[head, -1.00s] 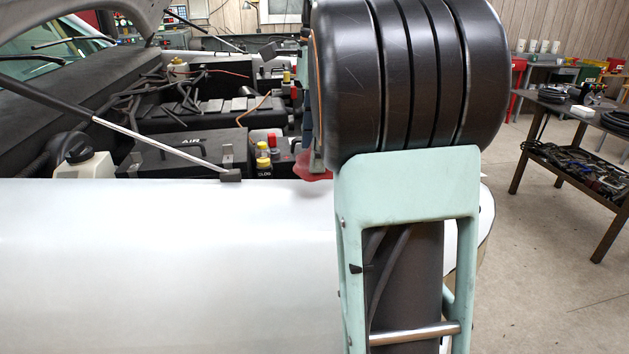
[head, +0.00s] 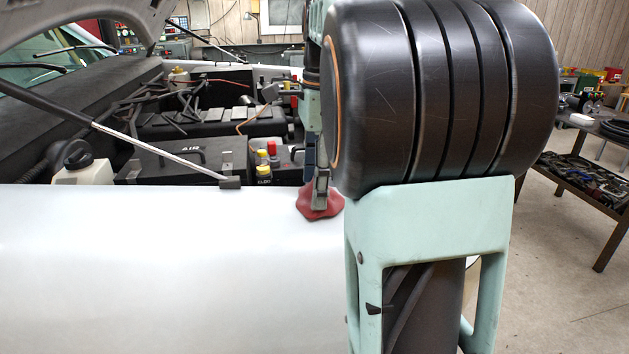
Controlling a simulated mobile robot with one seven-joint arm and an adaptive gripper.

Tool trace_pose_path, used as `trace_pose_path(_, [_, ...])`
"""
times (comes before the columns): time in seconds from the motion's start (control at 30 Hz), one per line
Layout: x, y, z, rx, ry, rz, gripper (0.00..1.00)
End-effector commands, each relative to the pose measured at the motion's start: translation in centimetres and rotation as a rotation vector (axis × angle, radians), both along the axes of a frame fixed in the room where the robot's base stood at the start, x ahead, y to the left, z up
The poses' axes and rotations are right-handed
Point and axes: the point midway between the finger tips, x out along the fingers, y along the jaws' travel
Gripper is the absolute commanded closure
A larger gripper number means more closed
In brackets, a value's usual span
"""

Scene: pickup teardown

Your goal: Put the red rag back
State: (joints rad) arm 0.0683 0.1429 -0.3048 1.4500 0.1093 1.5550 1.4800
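The red rag (head: 317,211) is at the edge of the white fender (head: 150,270), just left of my large dark arm joint. My gripper (head: 320,196) points down onto the middle of the rag, and its fingertips meet the bunched cloth. The fingers look close together on the cloth. The rag spreads out below the fingertips; I cannot tell whether it touches the fender or hangs just above it. My arm hides the area to the right of the rag.
The open engine bay (head: 200,120) lies behind the fender, with a hood strut (head: 150,140) crossing it. Yellow and red caps (head: 267,160) stand near the rag. A dark workbench (head: 590,190) with tools is at right. The fender's left part is clear.

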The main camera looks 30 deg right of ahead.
Motion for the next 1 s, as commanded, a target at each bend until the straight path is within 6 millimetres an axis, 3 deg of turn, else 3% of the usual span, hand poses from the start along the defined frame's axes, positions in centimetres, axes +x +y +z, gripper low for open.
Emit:
trace_pose_path(0.2, [0.0,0.0,-0.1,0.0,0.0,0.0,0.19])
trace_pose_path(0.57, [0.0,0.0,0.6,0.0,-0.001,0.0,0.19])
trace_pose_path(0.67, [0.1,-0.1,1.8,-0.001,-0.003,0.0,0.19])
trace_pose_path(1.0, [-0.1,-0.6,8.8,-0.002,-0.003,-0.001,0.19])
